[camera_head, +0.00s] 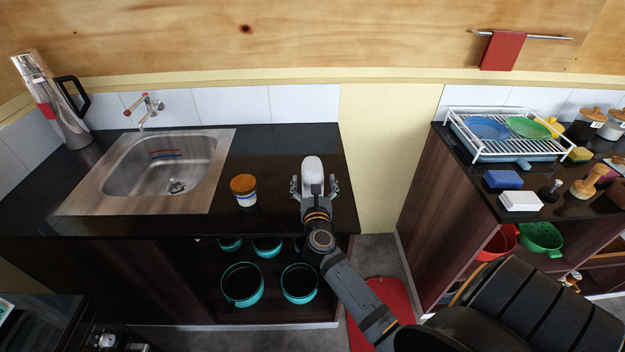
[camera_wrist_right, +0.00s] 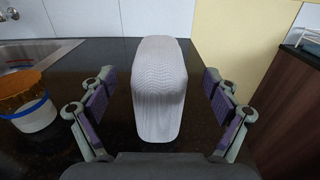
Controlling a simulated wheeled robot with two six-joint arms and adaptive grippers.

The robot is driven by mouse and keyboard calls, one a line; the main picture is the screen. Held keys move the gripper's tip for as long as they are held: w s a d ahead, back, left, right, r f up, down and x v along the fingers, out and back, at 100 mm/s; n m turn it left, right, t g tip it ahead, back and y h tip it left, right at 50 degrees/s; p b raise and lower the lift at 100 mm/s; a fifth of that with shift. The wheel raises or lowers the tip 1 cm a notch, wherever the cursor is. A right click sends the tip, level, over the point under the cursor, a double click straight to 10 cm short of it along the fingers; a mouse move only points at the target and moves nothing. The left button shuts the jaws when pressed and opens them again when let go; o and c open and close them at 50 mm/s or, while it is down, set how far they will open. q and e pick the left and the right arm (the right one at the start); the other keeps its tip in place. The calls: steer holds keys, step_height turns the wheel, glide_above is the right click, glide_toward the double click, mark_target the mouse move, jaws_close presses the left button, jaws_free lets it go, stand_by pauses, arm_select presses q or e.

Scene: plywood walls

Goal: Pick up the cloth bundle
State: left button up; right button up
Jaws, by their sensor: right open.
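The cloth bundle (camera_head: 312,169) is a pale grey-white rounded block standing on the dark counter (camera_head: 270,160) near its right end. In the right wrist view the bundle (camera_wrist_right: 160,88) shows a ribbed weave and stands upright in the middle. My right gripper (camera_head: 314,187) is open. Its fingers (camera_wrist_right: 160,108) are on both sides of the bundle, with a visible gap on each side, not touching it. The lower end of the bundle is close to the palm in the wrist view. My left gripper is not in view.
A jar with an orange-brown lid (camera_head: 244,189) stands left of my right gripper. A steel sink (camera_head: 160,165) and a tall flask (camera_head: 52,105) are further left. Teal pots (camera_head: 241,285) are on the shelf below. A gap separates this counter from the right one with the dish rack (camera_head: 505,150).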

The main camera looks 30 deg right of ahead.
mark_target(312, 163)
steer(key=x, duration=0.3)
steer(key=f+x, duration=0.1)
steer(key=x, duration=0.1)
steer(key=shift+p, duration=0.4)
steer(key=shift+s+a+r, duration=0.1)
steer(key=shift+a+r, duration=0.05)
steer(key=shift+r, duration=0.05)
steer(key=shift+c, duration=1.6)
steer(key=c, duration=0.9)
steer(key=shift+r+p, duration=0.4)
step_height(312, 163, up, 3)
steer(key=p, duration=0.2)
steer(key=shift+f+p, duration=0.1)
steer(key=shift+p, duration=0.25)
steer(key=s+r+p, duration=0.1)
steer(key=r+p, duration=0.1)
steer(key=s+a+r+p, duration=0.1)
steer(key=r+p, duration=0.1)
steer(key=s+a+r+p, duration=0.1)
steer(key=s+r+p, duration=0.1)
steer(key=p, duration=0.1)
steer(key=shift+a+r, duration=0.2)
steer(key=s+a+r, duration=0.1)
steer(key=s, duration=0.1)
steer(key=s+a+r, duration=0.1)
steer(key=s+a, duration=0.1)
steer(key=s, duration=0.1)
steer(key=s+a+r, duration=0.1)
steer(key=s, duration=0.2)
steer(key=shift+a+p, duration=0.4)
